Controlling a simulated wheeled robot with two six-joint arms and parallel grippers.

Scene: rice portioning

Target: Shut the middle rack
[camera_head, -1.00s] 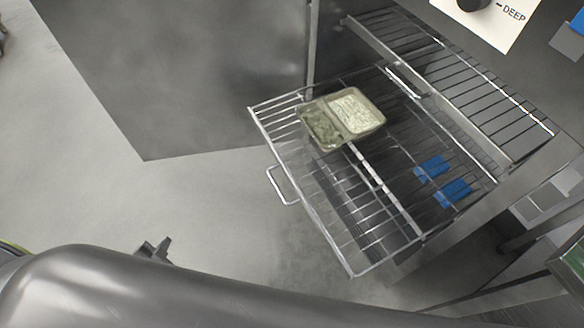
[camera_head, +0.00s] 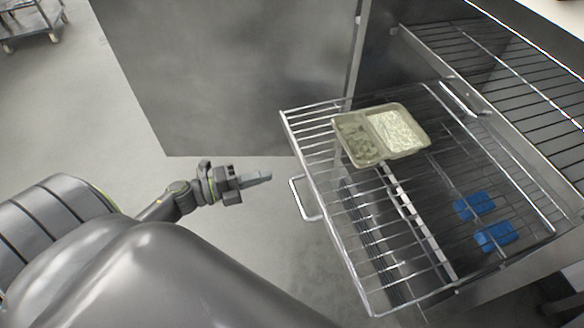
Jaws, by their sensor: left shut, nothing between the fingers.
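The middle rack (camera_head: 352,252) is a wire shelf pulled well out of the steel cabinet. Its loop handle (camera_head: 301,199) sticks out from its front edge on the left. A two-part food tray (camera_head: 380,136) with green food and white rice sits on the rack towards its far side. My left gripper (camera_head: 268,176) is shut and empty, just left of the handle and apart from it, with its fingers pointing right. My right gripper is not in view.
An upper rack (camera_head: 500,65) sits inside the cabinet. Two blue pieces (camera_head: 474,207) show below the wire of the middle rack. A large steel door panel (camera_head: 230,75) stands open behind the rack. A wheeled cart (camera_head: 30,20) is far off at top left.

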